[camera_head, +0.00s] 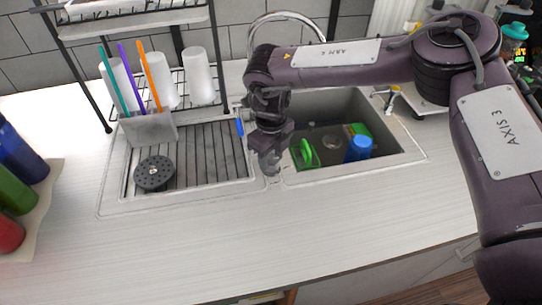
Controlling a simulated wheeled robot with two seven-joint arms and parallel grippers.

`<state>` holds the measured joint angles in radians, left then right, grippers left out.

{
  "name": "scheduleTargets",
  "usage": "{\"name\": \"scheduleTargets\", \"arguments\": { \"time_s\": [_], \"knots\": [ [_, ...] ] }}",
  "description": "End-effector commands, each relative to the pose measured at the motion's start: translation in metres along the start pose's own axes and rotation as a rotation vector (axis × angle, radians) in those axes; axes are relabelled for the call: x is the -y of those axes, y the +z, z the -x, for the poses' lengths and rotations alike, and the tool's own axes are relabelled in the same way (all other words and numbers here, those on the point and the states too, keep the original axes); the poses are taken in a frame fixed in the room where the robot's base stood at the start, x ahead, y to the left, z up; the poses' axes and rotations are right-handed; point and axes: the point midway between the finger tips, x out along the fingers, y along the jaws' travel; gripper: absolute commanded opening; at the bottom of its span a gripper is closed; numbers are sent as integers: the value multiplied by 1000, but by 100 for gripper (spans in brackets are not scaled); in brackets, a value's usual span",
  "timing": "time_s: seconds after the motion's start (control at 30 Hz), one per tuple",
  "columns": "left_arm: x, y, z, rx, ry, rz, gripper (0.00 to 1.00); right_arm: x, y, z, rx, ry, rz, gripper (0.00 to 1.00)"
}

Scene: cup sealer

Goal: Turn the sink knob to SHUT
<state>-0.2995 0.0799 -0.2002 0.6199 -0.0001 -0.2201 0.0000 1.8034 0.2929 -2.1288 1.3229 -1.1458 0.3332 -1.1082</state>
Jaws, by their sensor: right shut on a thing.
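My right gripper (270,165) reaches down over the divider between the drainboard and the sink basin. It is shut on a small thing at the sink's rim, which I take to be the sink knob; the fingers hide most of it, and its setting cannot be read. The sink basin (395,150) lies to the right of the gripper. The curved faucet (285,15) rises behind my right arm, which hides its lower part. My left gripper is not in view.
The basin holds a green item (306,153) and a blue cup (359,148). On the drainboard are a black round strainer (154,174) and a holder (148,128) with coloured sticks. White cups (199,76) stand behind. The front counter (230,235) is clear.

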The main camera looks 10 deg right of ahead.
Motion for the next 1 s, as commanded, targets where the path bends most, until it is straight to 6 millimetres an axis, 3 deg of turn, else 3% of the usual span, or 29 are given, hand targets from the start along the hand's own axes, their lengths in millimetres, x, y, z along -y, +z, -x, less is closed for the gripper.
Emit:
{"name": "scheduleTargets", "arguments": {
  "time_s": [0.53, 0.57, 0.7, 1.0],
  "knots": [
    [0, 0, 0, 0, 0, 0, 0, 1, 2, 2, 6, -2, 25, 18],
    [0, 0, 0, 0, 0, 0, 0, 1, 2, 2, 6, -2, 25, 42],
    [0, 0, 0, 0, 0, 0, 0, 1, 1, 2, 4, -1, 25, 61],
    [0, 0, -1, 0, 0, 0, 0, 0, 1, 1, 2, -1, 25, 63]
  ]
}}
